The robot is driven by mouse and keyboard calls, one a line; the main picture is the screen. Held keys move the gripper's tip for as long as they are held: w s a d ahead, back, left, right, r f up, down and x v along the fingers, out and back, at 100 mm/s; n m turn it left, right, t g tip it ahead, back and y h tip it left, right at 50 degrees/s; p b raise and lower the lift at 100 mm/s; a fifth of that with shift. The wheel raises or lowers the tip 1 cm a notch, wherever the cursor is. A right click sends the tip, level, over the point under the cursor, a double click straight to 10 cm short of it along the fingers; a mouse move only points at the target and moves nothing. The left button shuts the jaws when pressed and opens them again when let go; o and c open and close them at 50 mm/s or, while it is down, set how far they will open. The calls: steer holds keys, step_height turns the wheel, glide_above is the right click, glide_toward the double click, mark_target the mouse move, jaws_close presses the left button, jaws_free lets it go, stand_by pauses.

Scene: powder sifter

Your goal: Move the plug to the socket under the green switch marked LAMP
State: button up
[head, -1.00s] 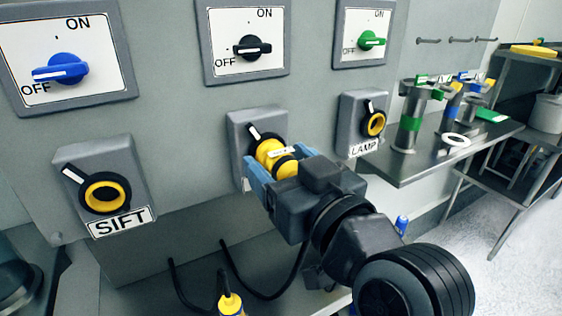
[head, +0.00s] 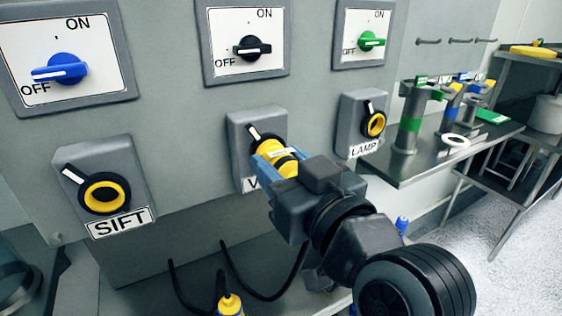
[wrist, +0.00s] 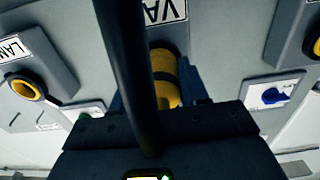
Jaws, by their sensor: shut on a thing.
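The yellow plug (head: 283,165) with dark bands sits at the middle socket (head: 256,128), whose label is partly hidden and shows a V. My gripper (head: 272,160) has its blue fingers shut on the plug. In the wrist view the plug (wrist: 163,72) shows between the fingers, partly behind a black cable (wrist: 135,70). How deep it sits in the socket is hidden. The LAMP socket (head: 374,124), with a yellow ring and open mouth, is to the right, below the green switch (head: 371,40), which points to OFF.
The SIFT socket (head: 104,194) is empty at the left, under a blue switch (head: 60,68). A black switch (head: 251,47) is above the middle socket. A yellow-topped connector (head: 230,303) is low in front. A steel table (head: 400,178) with tools stands right of the panel.

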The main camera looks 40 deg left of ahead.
jaws_close()
steer(key=shift+d, duration=0.1)
steer(key=shift+b+v, duration=0.55)
steer(key=shift+v, duration=2.35)
